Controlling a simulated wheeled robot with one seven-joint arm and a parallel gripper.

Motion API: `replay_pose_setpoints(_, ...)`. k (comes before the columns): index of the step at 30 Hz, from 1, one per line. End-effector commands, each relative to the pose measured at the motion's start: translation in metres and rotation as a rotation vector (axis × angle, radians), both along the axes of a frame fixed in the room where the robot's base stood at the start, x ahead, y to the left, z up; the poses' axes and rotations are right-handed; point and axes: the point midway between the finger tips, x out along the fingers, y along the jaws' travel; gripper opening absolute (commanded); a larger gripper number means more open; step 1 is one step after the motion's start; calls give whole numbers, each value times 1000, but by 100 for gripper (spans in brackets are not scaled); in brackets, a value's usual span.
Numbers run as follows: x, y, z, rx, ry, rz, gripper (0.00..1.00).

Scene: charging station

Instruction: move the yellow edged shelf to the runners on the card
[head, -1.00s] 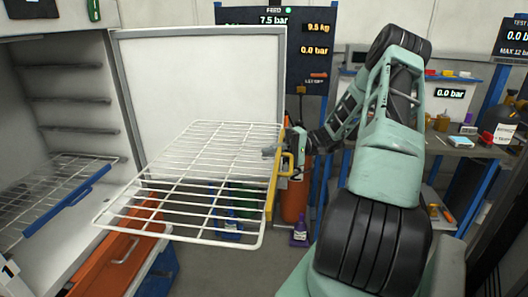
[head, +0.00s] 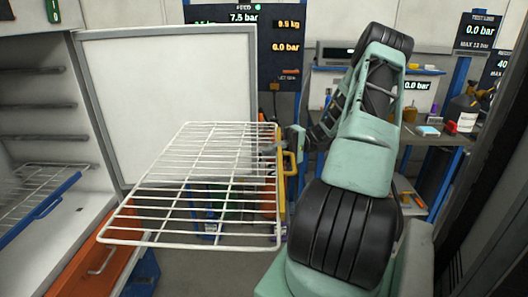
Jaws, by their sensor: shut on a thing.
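The yellow edged shelf is a white wire rack (head: 190,195) with a yellow strip and handle (head: 290,165) on its right side. My gripper (head: 279,149) is shut on that yellow edge and holds the shelf about level in the air. The open white cabinet stands at the left, with several dark runners (head: 35,106) on its inner wall. The shelf is outside the cabinet, in front of its open white door (head: 170,100). A blue edged wire shelf (head: 35,195) sits low in the cabinet.
An orange drawer (head: 100,262) juts out below the cabinet, under the shelf's left side. Behind the door stands a dark display panel (head: 278,50). A workbench (head: 395,133) with bottles is at the back right. Grey floor shows below the shelf.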

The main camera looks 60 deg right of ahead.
Motion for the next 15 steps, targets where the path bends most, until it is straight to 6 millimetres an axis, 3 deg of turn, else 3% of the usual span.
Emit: replay_pose_setpoints(15, -35, -18, 1, 4, -1, 5, 0)
